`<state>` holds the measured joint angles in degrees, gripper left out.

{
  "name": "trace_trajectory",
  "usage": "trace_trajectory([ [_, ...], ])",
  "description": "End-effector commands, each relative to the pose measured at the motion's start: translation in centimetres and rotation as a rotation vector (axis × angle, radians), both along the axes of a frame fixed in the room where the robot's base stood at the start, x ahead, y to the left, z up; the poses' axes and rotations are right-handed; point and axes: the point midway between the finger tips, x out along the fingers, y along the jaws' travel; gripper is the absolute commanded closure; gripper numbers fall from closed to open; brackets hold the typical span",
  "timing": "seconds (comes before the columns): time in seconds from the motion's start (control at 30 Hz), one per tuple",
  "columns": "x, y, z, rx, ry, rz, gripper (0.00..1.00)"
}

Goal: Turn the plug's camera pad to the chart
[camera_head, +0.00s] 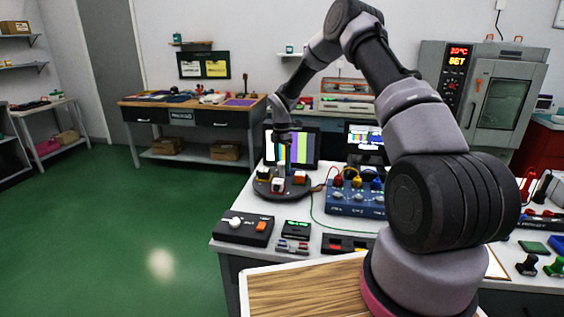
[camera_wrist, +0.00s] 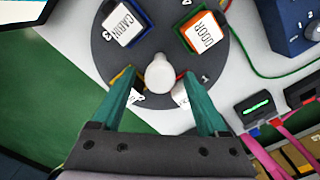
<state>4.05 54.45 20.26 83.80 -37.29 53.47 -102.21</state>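A dark round turntable (camera_head: 267,190) stands on the bench; it fills the top of the wrist view (camera_wrist: 160,30). It has a white central knob (camera_wrist: 160,73), the numbers 1, 2 and 3, and labelled pads. The CABIN pad (camera_wrist: 124,24) has a blue edge and the DOOR pad (camera_wrist: 204,32) an orange edge. Two nearer pads are partly hidden by my fingers; I cannot read them or tell which is the plug's. My gripper (camera_wrist: 160,77) is open, its teal fingers either side of the knob with gaps. The striped colour chart (camera_head: 301,147) stands behind the turntable.
A blue box with knobs (camera_head: 352,203) stands right of the turntable. A black control box (camera_head: 244,230) with a white knob and orange button lies in front, beside small modules (camera_head: 296,229). Green floor is clear to the left.

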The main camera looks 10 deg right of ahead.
Motion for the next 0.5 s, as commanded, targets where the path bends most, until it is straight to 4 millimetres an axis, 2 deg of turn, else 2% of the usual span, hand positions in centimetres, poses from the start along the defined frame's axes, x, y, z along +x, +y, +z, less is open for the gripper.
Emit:
trace_trajectory([
  [0.17, 0.0, 0.0, 1.0, 0.000, -0.001, 0.000, 0.23],
  [0.5, 0.1, 0.0, 7.6, 0.000, -0.003, -0.001, 0.23],
])
